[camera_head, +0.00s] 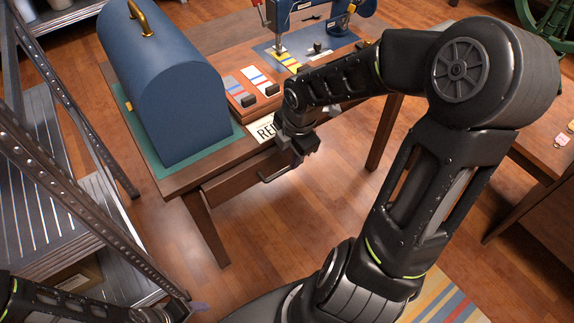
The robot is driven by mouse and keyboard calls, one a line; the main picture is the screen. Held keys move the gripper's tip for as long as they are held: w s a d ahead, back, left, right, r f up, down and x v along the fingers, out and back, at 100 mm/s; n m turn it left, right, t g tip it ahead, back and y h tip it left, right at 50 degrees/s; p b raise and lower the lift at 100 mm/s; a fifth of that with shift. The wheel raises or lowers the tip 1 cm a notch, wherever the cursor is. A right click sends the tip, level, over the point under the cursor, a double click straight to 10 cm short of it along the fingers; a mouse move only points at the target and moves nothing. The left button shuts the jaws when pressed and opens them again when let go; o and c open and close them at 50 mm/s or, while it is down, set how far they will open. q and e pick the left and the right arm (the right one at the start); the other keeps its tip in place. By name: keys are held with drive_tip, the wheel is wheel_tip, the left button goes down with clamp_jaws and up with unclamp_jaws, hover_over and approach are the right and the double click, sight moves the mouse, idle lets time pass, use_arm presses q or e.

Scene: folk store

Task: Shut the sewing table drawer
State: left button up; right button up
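The wooden sewing table (178,182) stands at the upper middle, seen from above. Its drawer (236,181) is under the near edge, and its brown front faces me. How far it stands out is hard to tell, since my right arm and gripper cover its right part. My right gripper (290,160) is at the drawer front, close to or touching it. A thin dark bar beside it may be a finger or the drawer's handle. Its opening is not clear. My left arm comes in at the lower left; its gripper (182,311) is at the bottom edge, mostly cut off.
A blue domed case (165,85) stands on a green mat at the table's left. A blue sewing machine (305,12) and a wooden spool tray (250,88) are behind my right gripper. A metal shelf (65,150) is at the left. Wooden floor lies free before the table.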

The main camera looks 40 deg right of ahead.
sight(287, 170)
drive_tip(key=f+b, duration=0.1)
drive_tip(key=f, duration=0.2)
drive_tip(key=w+f+b, duration=0.1)
drive_tip(key=f+b, duration=0.1)
drive_tip(key=f, duration=0.1)
drive_tip(key=shift+w, duration=0.15)
drive_tip(key=shift+c, duration=0.2)
clamp_jaws()
idle(1.0)
